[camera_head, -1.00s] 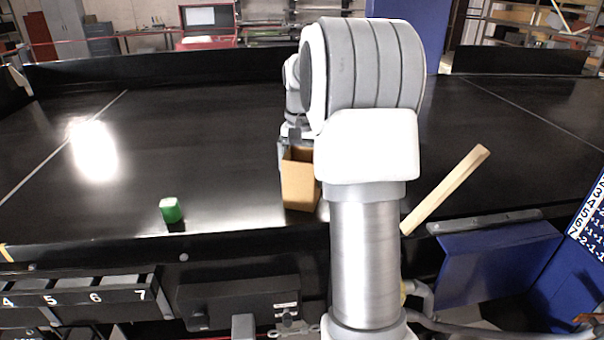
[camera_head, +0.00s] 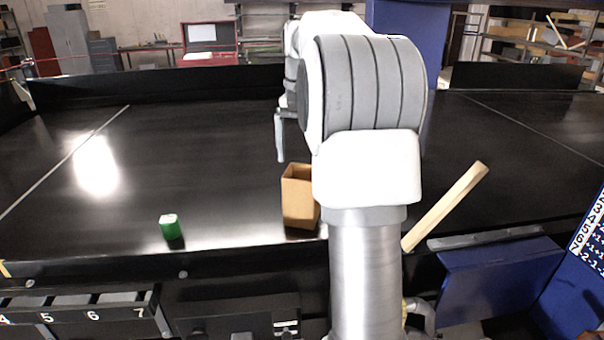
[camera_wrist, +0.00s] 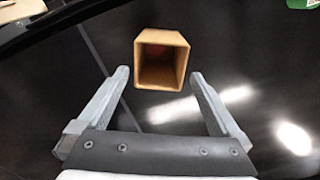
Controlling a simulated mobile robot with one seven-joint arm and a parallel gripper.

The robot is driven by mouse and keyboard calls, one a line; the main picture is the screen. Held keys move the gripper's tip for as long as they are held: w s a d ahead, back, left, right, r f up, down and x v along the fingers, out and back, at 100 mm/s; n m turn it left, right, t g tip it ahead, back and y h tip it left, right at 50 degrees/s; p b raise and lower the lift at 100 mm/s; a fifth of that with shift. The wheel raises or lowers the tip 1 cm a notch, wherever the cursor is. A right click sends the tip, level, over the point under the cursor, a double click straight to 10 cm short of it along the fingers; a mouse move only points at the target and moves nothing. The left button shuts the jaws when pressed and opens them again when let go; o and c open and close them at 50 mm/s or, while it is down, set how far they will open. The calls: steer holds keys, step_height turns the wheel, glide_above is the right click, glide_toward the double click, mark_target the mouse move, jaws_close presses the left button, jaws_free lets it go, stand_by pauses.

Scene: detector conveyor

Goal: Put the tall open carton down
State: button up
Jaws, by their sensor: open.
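The tall open carton (camera_head: 299,202) is brown cardboard and stands upright on the black conveyor surface near its front edge. My arm link covers part of its right side in the head view. In the wrist view the carton (camera_wrist: 162,58) shows its open top, with something reddish dimly visible inside. My gripper (camera_wrist: 158,75) is open, with its two fingers apart and nothing between them. The carton lies beyond the fingertips and apart from them. In the head view one finger of my gripper (camera_head: 280,138) shows above and behind the carton.
A small green object with a pale top (camera_head: 170,227) stands left of the carton. A wooden bar (camera_head: 445,207) lies to the right, near the front edge. A low black wall (camera_head: 160,85) runs along the back. The conveyor's left and middle are mostly clear.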

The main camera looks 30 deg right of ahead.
step_height(320, 180, up, 2)
steer(key=shift+r, duration=0.1)
steer(key=shift+a, duration=0.1)
stand_by(0.5)
steer(key=s+a+f+n+t+b, duration=0.15)
steer(key=s+a+n+t, duration=0.4)
steer(key=s+a, duration=1.15)
steer(key=s+a+f+n, duration=0.4)
steer(key=s+a+f, duration=0.1)
steer(key=f, duration=0.2)
steer(key=shift+s, duration=0.15)
